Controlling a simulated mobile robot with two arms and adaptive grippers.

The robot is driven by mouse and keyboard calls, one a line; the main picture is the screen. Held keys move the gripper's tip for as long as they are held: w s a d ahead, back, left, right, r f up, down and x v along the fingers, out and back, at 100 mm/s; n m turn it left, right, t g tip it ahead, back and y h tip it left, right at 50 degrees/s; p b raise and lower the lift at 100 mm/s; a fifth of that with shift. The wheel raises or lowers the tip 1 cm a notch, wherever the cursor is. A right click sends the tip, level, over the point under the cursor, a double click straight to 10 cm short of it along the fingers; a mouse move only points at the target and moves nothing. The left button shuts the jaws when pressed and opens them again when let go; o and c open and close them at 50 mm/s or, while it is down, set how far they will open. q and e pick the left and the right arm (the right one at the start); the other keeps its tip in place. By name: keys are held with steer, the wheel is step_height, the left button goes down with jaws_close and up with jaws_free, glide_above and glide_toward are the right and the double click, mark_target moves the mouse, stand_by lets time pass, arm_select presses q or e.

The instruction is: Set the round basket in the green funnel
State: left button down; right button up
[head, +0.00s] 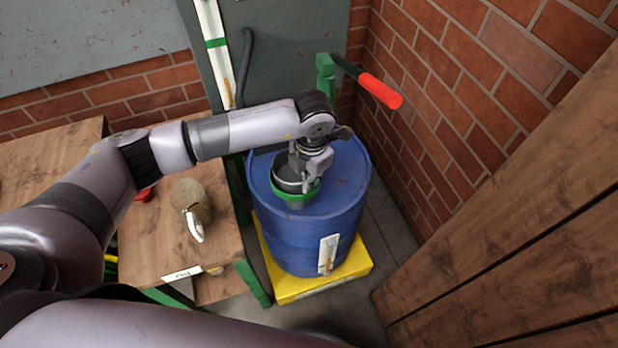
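The round basket (283,180) is a dark grey, metallic cup. It sits within the green ring of the funnel (293,197), with its rim above the ring. The funnel stands on top of a blue drum (340,185). My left gripper (305,178) points down at the basket's right side, with its fingers at the rim. The fingers and wrist hide part of the rim, and I cannot tell whether they clasp it or stand open around it. I also cannot tell whether the basket is fully seated. My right gripper is not in view.
A wooden table (150,225) at left holds a brush-like object (192,207) and a small red item (144,195). The drum stands on a yellow base (290,286). A red-handled lever (380,90) juts out behind it. A brick wall and wooden boards (510,230) close the right side.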

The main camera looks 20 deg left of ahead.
arm_select(q)
steer(key=shift+f, duration=0.15)
steer(key=c, duration=2.3)
jaws_free()
steer(key=o, duration=0.6)
steer(key=shift+c, duration=0.6)
steer(key=c, duration=0.3)
steer(key=shift+c, duration=0.2)
